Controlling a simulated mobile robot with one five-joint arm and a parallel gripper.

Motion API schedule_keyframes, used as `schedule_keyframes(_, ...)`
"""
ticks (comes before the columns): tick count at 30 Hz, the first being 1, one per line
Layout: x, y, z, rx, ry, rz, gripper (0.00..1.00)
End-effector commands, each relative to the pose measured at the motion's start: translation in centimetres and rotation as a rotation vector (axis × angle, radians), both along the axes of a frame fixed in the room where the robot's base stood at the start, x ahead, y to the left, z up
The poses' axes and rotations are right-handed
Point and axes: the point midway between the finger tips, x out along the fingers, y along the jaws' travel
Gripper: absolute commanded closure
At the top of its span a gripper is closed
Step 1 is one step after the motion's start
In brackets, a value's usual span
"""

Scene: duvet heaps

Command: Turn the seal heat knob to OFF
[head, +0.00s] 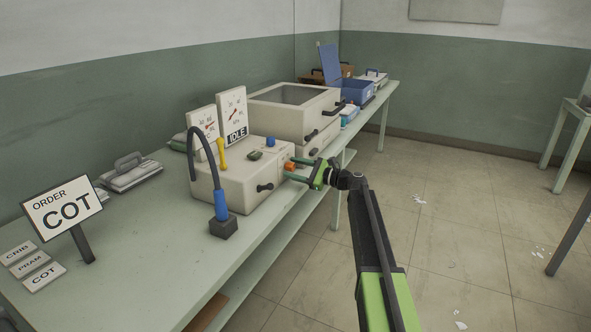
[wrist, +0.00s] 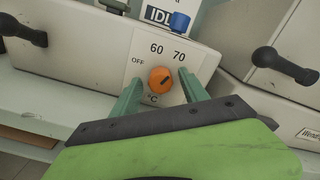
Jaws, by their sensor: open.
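The seal heat knob (wrist: 160,80) is a round orange dial on the front of a cream machine (head: 235,185). Around it are the marks OFF at left, 60 above, 70 at upper right, and °C below. Its dark pointer line slants to the upper right, roughly toward 70. In the head view the knob (head: 290,165) sits at the panel's right end. My gripper (wrist: 158,76) is open, with one green finger on each side of the knob. I cannot tell whether the fingers touch it. The gripper also shows in the head view (head: 307,170).
Black handles (wrist: 285,65) (wrist: 22,30) stick out on both sides of the knob. A blue knob (wrist: 179,22) is above it. A cream box with a window (head: 295,95) stands beyond the machine. The floor at right is mostly clear.

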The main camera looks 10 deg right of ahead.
Motion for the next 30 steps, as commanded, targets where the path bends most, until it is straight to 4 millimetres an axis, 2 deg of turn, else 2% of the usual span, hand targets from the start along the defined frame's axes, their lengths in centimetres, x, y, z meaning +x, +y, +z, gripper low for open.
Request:
schedule_keyframes(8,0.1,0.1,0.0,0.0,0.0,-0.001,0.48)
schedule_keyframes(20,0.1,0.1,0.0,-0.001,0.001,-0.001,0.99)
schedule_keyframes(22,0.1,0.1,0.0,-0.002,0.0,0.0,1.0)
schedule_keyframes(23,0.2,-0.9,0.0,-0.002,0.0,-0.002,1.0)
schedule_keyframes(30,0.0,0.0,-0.1,-0.016,-0.019,0.0,1.0)
